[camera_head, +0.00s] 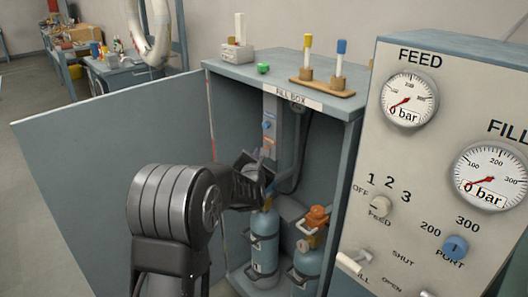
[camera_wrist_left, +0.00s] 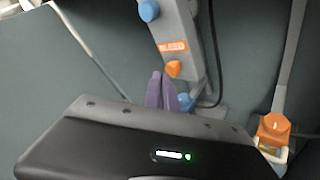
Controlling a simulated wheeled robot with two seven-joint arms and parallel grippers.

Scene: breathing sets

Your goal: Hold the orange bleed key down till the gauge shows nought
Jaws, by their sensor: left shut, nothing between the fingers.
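The orange bleed key (camera_wrist_left: 173,68) shows in the left wrist view, on a grey upright bracket under an orange label (camera_wrist_left: 172,46). My left gripper (camera_wrist_left: 161,76) is shut and empty, its purple fingertips just left of and below the key; I cannot tell whether they touch it. In the head view my left gripper (camera_head: 268,172) is inside the open fill box (camera_head: 222,115), in front of the bracket, and the key is not clearly seen. The FEED gauge (camera_head: 409,98) and the FILL gauge (camera_head: 490,176) both read 0 bar. My right gripper is not in view.
A blue cylinder (camera_head: 264,243) stands below my left gripper, and another with an orange valve (camera_head: 317,215) stands to its right. A blue knob (camera_wrist_left: 149,10) sits above the key. The open door (camera_head: 110,150) spreads left; the gauge panel (camera_head: 420,150) stands right.

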